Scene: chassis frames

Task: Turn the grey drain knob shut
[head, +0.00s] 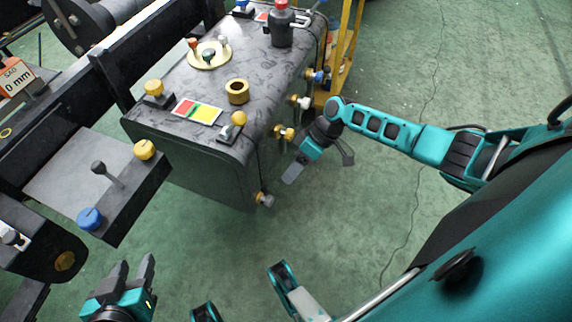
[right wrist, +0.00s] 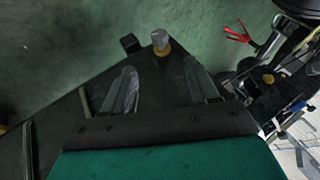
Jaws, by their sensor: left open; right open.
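The grey drain knob (head: 265,199) sits on a brass fitting low on the side of the dark tank (head: 190,160). In the right wrist view the grey knob (right wrist: 160,38) shows beyond the fingertips, roughly centred between them. My right gripper (head: 320,166) is open and empty, above and to the right of the knob in the head view, apart from it. It also shows open in the right wrist view (right wrist: 160,82). My left gripper (head: 134,266) is open and empty at the lower left, away from the tank. Which way the knob is turned cannot be told.
Other side knobs, yellow (head: 286,133), cream (head: 302,102) and blue (head: 317,76), line the tank edge near my right gripper. A lever box (head: 70,175) stands at the left. A yellow frame (head: 345,50) stands behind. The green floor to the right is mostly free.

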